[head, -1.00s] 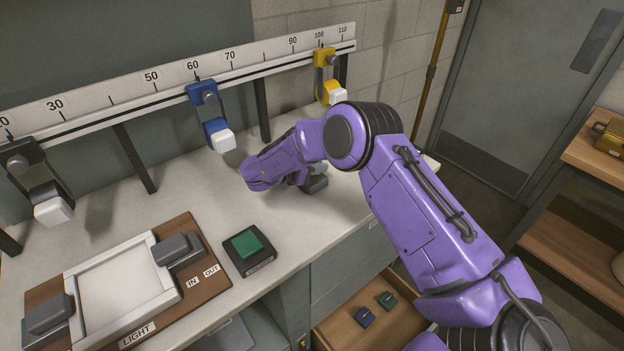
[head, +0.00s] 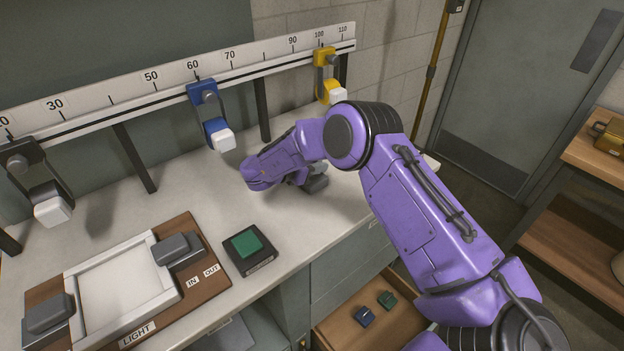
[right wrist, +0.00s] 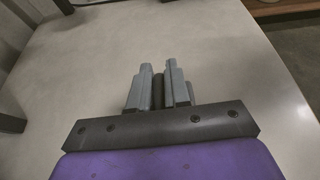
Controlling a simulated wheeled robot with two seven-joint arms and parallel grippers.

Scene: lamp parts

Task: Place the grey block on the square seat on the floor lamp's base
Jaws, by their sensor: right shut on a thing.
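My right gripper (right wrist: 158,85) is shut on a narrow dark grey piece (right wrist: 158,93), mostly hidden between its two light grey fingers in the right wrist view. I take this piece to be the grey block, but its full shape cannot be seen. In the head view my purple right arm reaches over the right part of the bench, and its wrist hides the fingertips and most of what they hold. I cannot make out a floor lamp's base or a square seat in either view. My left gripper is not in view.
A scale rail (head: 130,92) along the back carries black, blue (head: 204,93) and yellow (head: 325,58) clamps. A brown LIGHT board (head: 205,265) and a green-button box (head: 247,245) stand at the front. A drawer (head: 345,335) is open below. The bench (head: 175,190) is clear between.

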